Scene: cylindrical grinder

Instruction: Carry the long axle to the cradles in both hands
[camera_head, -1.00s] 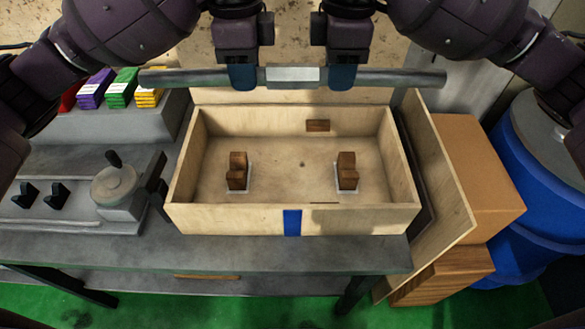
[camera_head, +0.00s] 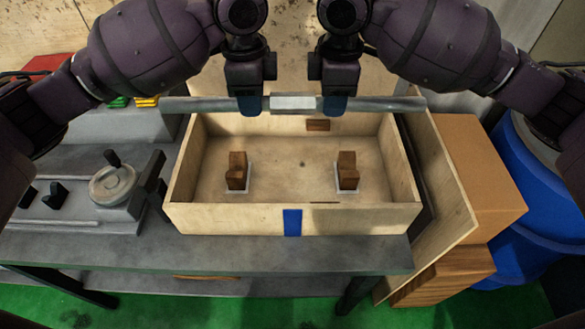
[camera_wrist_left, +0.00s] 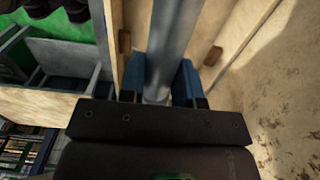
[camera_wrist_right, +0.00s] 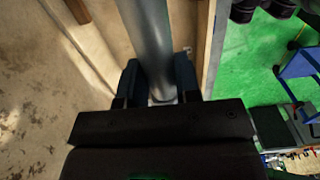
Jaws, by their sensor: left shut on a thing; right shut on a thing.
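The long axle (camera_head: 400,104) is a grey metal bar with a pale middle section. It lies level from left to right across the back of the wooden box, above its floor. My left gripper (camera_head: 249,106) is shut on it left of the pale section, and my right gripper (camera_head: 334,106) is shut on it right of that section. The axle also runs between the blue fingers in the left wrist view (camera_wrist_left: 172,50) and the right wrist view (camera_wrist_right: 148,40). Two wooden cradles, the left one (camera_head: 237,171) and the right one (camera_head: 347,171), stand on the box floor, both empty.
The open wooden box (camera_head: 240,220) stands on a grey bench (camera_head: 240,255). A machine with a handwheel (camera_head: 113,183) is at its left. An upright board (camera_head: 440,190), cardboard box (camera_head: 475,165) and blue barrel (camera_head: 545,190) are at the right. A small wood block (camera_head: 318,125) sits at the back wall.

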